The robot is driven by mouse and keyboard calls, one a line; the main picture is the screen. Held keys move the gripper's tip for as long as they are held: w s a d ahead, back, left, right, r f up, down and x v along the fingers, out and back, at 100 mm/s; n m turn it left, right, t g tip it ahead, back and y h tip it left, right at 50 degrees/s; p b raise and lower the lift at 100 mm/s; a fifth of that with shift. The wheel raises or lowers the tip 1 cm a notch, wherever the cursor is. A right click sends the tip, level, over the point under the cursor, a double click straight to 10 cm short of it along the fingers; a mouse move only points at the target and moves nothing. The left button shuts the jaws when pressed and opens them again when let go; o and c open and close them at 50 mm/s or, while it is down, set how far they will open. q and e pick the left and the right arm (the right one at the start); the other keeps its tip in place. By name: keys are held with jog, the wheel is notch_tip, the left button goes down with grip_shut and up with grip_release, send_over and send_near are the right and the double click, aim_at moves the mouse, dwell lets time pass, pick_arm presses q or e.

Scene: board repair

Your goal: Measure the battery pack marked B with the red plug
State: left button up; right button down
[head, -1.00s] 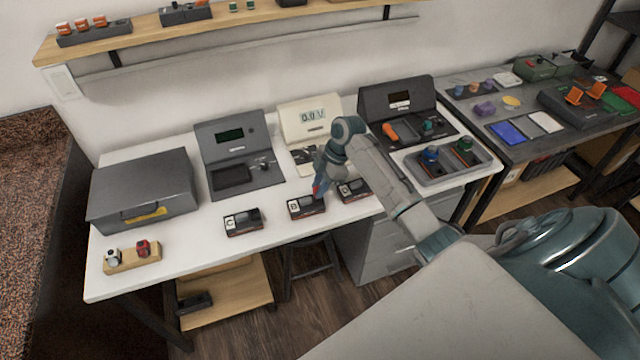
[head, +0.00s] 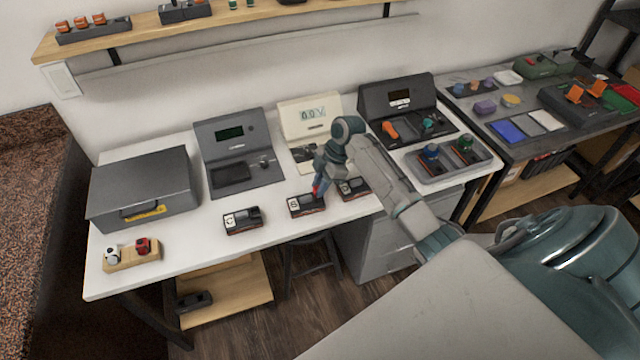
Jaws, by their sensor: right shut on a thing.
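The battery pack marked B (head: 298,208) lies on the white table near its front edge, a dark box with a white label. My right gripper (head: 319,186) is above its right end, shut on a small red thing, which looks like the red plug (head: 316,191). The tip is at or just over the pack; I cannot tell if it touches. The pack marked C (head: 243,221) lies to the left. A third pack (head: 355,188) lies to the right, partly hidden by my arm. The cream meter (head: 313,112) behind reads about 0.0 V. My left gripper is not in view.
A grey case (head: 145,185), a dark grey instrument (head: 232,145) and a black instrument (head: 398,98) stand along the back. A wooden block (head: 132,256) with a white and a red piece is at front left. A grey tray (head: 447,165) is at right.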

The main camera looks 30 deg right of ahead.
jog(key=shift+f, duration=0.15)
jog(key=c, duration=0.9)
grip_release()
jog(key=shift+r, duration=0.2)
jog(key=shift+r+p, duration=1.35)
jog(key=shift+p, duration=0.2)
notch_tip(320, 180, up, 6)
jog(key=p, duration=0.5)
